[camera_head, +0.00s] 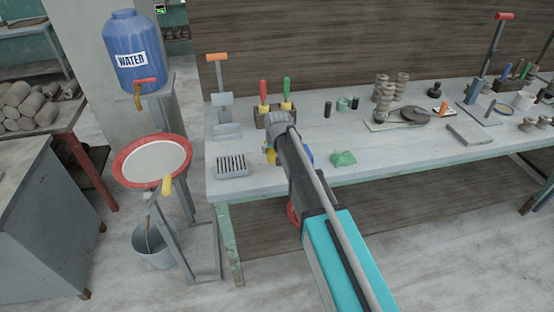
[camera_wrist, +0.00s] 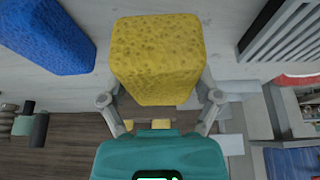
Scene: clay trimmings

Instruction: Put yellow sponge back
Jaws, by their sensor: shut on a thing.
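The yellow sponge (camera_wrist: 158,55) is between the two fingers of my gripper (camera_wrist: 159,97) in the wrist view. The fingers are shut on its sides. In the head view only a small yellow bit of the sponge (camera_head: 270,156) shows beside my gripper (camera_head: 272,147), over the left part of the workbench. A blue sponge (camera_wrist: 45,35) lies to the left in the wrist view. In the head view it is mostly hidden behind my arm. The gap between the yellow sponge and the bench top cannot be told.
A slatted grey rack (camera_head: 232,166) lies at the bench's front left; it also shows in the wrist view (camera_wrist: 285,32). A green piece (camera_head: 343,159) lies right of my arm. A holder with red- and green-handled tools (camera_head: 287,112) stands behind. Bench space right of the green piece is clear.

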